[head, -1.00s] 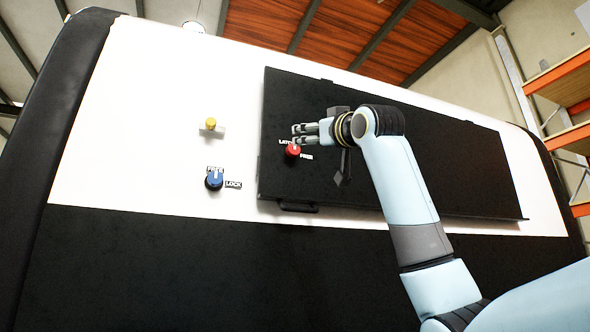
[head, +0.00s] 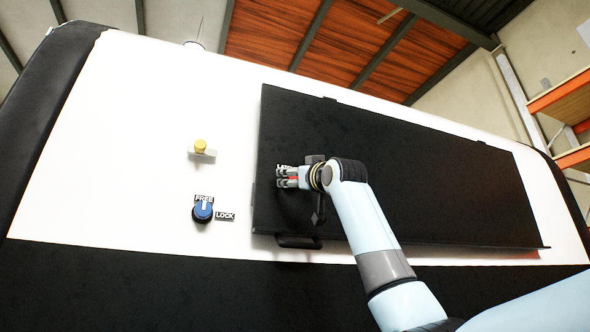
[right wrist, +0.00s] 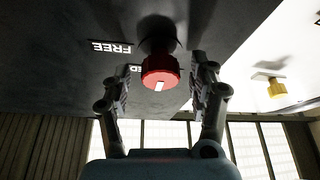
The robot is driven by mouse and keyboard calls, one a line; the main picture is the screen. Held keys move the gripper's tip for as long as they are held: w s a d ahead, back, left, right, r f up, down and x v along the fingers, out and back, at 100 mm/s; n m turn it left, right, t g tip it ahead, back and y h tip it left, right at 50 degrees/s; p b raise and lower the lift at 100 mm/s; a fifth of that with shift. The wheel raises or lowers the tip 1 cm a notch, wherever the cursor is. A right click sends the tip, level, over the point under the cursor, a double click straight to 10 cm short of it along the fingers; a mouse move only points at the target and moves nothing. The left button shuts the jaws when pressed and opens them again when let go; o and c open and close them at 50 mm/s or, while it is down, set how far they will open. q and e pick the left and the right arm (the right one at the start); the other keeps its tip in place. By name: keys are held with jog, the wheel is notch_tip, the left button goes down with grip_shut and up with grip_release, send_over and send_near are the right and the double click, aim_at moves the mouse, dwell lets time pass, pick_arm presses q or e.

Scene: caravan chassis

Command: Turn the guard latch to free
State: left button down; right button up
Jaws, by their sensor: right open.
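The guard latch, a red knob (right wrist: 160,72) with a white mark, stands out from the black panel beside a FREE label (right wrist: 110,47) in the right wrist view. A second label is partly hidden behind the knob, and I cannot tell which label the mark points to. My right gripper (right wrist: 163,68) is open, with one finger on each side of the knob; I cannot tell whether they touch it. In the head view, the right gripper (head: 281,177) covers most of the knob, leaving a little red (head: 293,179) between the fingers. My left gripper is out of view.
A blue knob (head: 203,212) with FREE and LOCK labels is on the white wall left of the black panel (head: 420,180). A yellow knob (head: 201,146) is above it. A black handle (head: 298,241) is at the panel's lower edge.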

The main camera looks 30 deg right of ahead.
jog(key=shift+w+r, duration=0.2)
jog(key=shift+w, duration=0.1)
jog(key=shift+c, duration=0.6)
jog(key=c, duration=1)
jog(key=shift+f, duration=0.1)
jog(key=shift+c, duration=0.2)
